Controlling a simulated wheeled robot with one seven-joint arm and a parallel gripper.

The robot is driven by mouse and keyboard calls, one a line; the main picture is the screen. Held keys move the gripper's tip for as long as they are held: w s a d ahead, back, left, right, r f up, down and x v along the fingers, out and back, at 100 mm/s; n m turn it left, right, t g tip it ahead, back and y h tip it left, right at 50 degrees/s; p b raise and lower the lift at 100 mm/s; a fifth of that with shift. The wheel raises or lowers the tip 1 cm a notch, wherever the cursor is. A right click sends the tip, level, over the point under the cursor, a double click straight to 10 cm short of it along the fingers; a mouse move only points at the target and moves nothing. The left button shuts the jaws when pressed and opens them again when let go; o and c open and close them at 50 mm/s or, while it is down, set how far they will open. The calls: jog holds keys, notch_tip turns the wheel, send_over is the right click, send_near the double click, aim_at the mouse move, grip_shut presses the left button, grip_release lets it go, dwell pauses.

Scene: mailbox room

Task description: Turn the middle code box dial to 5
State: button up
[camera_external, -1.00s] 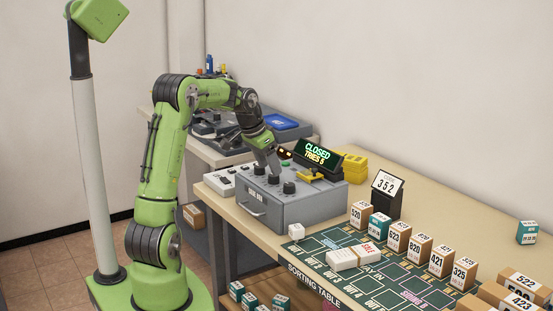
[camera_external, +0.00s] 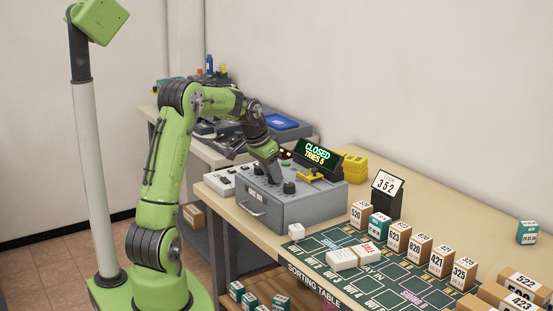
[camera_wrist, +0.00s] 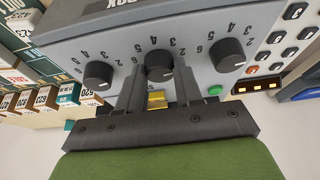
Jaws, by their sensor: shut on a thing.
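The grey code box (camera_external: 300,209) stands on the table with three black dials on top. In the wrist view the middle dial (camera_wrist: 158,62) sits between the fingers of my gripper (camera_wrist: 160,80), which is shut on it. In the external view my gripper (camera_external: 275,178) reaches down onto the box top and partly hides the dials. The numbers around the dials appear upside down in the wrist view. The middle dial's exact setting is hard to read. The left dial (camera_wrist: 97,75) and right dial (camera_wrist: 230,55) stand free on either side.
A display (camera_external: 317,154) behind the box reads CLOSED and a tries count. A card (camera_external: 387,184) shows 352. Numbered boxes (camera_external: 398,236) stand on the sorting mat to the right. A green button (camera_wrist: 215,90) lies near the right dial in the wrist view.

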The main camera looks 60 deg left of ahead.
jog(key=shift+n, duration=0.3)
jog(key=n+y, duration=0.1)
jog(key=n, duration=0.1)
jog(key=n+y, duration=0.1)
jog(key=n, duration=0.2)
jog(key=shift+d+p, duration=0.2)
jog(key=shift+p, duration=0.15)
jog(key=n+g+p, duration=0.1)
jog(key=n, duration=0.2)
jog(key=n+g+y+p, duration=0.1)
jog(key=n, duration=0.1)
jog(key=shift+w+d+r+n+y, duration=0.1)
jog(key=shift+w+n+y, duration=0.05)
jog(key=shift+n+y, duration=0.2)
jog(key=n+g+p, duration=0.1)
jog(key=n, duration=0.2)
jog(key=n+g+y+p, duration=0.1)
jog(key=n+p, duration=0.1)
jog(key=n, duration=0.1)
jog(key=shift+w+n, duration=0.15)
jog(key=shift+n, duration=0.1)
jog(key=n+g+p, duration=0.1)
jog(key=n+p, duration=0.1)
jog(key=n, duration=0.1)
jog(key=n+g+h+p, duration=0.1)
jog(key=n+p, duration=0.1)
jog(key=n, duration=0.1)
jog(key=shift+w+g, duration=0.15)
jog(key=shift+g, duration=0.15)
jog(key=o, duration=1)
